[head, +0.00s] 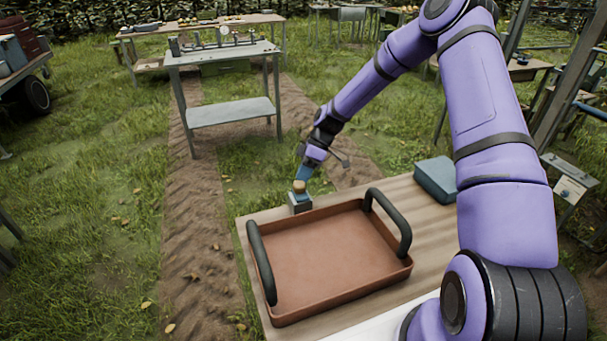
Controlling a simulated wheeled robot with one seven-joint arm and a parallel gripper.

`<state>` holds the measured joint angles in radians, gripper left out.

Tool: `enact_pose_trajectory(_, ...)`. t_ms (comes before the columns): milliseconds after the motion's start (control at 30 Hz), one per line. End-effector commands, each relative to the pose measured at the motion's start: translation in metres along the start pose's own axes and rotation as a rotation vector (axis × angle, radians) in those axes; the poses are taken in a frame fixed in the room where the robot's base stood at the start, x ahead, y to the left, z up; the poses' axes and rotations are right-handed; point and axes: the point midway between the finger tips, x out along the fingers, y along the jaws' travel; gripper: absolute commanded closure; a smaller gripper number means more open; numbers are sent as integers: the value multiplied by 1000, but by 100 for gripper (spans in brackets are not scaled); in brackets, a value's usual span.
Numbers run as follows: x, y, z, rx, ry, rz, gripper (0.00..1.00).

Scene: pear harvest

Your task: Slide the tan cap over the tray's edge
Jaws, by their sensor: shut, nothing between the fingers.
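The reddish-brown tray (335,303) lies on the wooden table, with a dark arched handle at its left and right ends. Its floor looks empty. A small tan cap (299,187) sits on a grey block (300,204) just beyond the tray's far edge, outside the tray. My gripper (302,177) reaches down from above, its blue fingers shut and empty, right at the cap. I cannot tell whether the fingers touch the cap. Part of the cap and block is hidden by the fingers.
The wooden table (432,215) has bare room right of the tray. A blue-grey box (436,179) stands at its far right. The tray's handles (262,262) rise above its rim. A grey metal bench (222,57) and grass lie beyond.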

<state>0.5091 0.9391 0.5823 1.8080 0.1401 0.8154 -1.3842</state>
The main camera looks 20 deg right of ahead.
Motion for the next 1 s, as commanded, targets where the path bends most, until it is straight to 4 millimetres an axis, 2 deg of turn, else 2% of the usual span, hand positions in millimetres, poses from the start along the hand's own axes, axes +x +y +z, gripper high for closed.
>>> enact_pose_trajectory(300, 9, -33, 16, 0, -1, -1, 100)
enact_pose_trajectory(700, 10, -35, 17, 0, -2, -4, 100)
enact_pose_trajectory(867, -4, -34, 17, 0, -1, -1, 100)
enact_pose_trajectory(1000, -28, -34, 16, 0, 0, 3, 100)
